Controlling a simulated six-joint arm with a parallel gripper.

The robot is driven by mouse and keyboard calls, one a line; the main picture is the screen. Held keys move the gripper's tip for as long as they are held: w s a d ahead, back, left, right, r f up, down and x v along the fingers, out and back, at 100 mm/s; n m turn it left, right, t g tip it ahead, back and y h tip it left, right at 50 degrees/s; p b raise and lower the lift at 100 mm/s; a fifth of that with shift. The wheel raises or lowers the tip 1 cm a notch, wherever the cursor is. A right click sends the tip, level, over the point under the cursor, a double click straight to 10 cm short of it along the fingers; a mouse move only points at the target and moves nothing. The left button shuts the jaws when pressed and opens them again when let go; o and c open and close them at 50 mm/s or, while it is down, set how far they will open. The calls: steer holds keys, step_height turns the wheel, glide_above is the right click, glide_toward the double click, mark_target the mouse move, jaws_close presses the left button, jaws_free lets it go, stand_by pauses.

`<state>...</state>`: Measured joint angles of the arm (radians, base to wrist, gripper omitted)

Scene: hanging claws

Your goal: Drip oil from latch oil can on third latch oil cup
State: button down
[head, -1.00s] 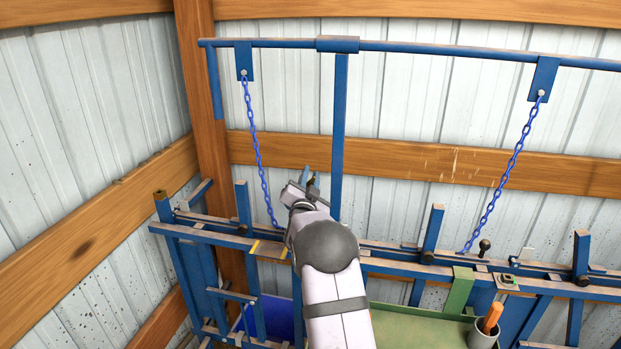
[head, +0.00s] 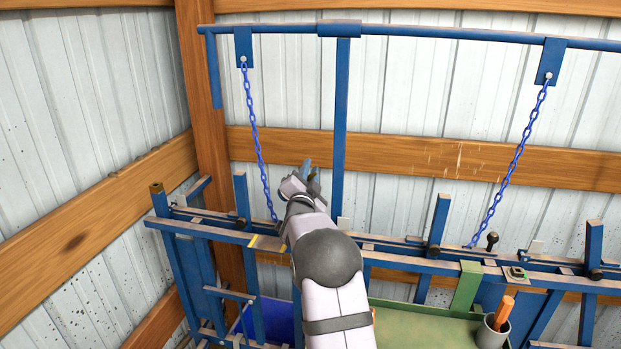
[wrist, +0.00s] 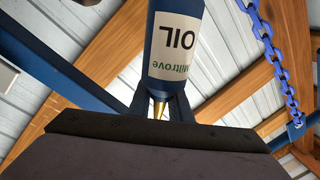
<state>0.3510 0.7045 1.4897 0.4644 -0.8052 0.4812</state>
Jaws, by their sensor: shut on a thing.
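The oil can (wrist: 176,45) is a dark blue cylinder with a white and green label reading OIL, upside down in the wrist view. Its narrow brass spout (wrist: 158,108) points toward the dark gripper body at the bottom of that view. In the head view a small blue part of the can (head: 306,168) shows above my gripper (head: 300,186). My gripper is shut on the can and is in front of the rail's left half. The fingertips' grip is hard to see. The latch oil cups are too small to tell apart, and my arm hides part of the rail.
A blue rail (head: 400,265) with upright posts runs across the frame. Blue chains hang left (head: 255,140) and right (head: 513,165) of my gripper. A blue vertical post (head: 341,120) stands close behind it. A grey cup (head: 490,334) with an orange handle stands lower right.

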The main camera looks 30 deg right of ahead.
step_height(320, 180, down, 4)
steer(key=m+h+b, duration=0.1)
steer(key=m+b, duration=0.3)
steer(key=b, duration=0.2)
steer(key=m+g+b, duration=0.1)
steer(key=m+b, duration=0.4)
steer(key=b, duration=0.2)
steer(key=shift+w+a+r+m+h, duration=0.2)
steer(key=shift+m+h, duration=0.1)
steer(key=shift+h, duration=0.1)
steer(key=shift+s+m+b, duration=0.1)
steer(key=shift+m+b, duration=0.4)
stand_by(0.5)
steer(key=shift+d+r+m+b, duration=0.1)
steer(key=shift+r+m+b, duration=0.3)
steer(key=shift+m, duration=0.7)
steer(key=shift+s, duration=0.1)
steer(key=shift+m+g+h, duration=0.4)
steer(key=shift+m, duration=0.1)
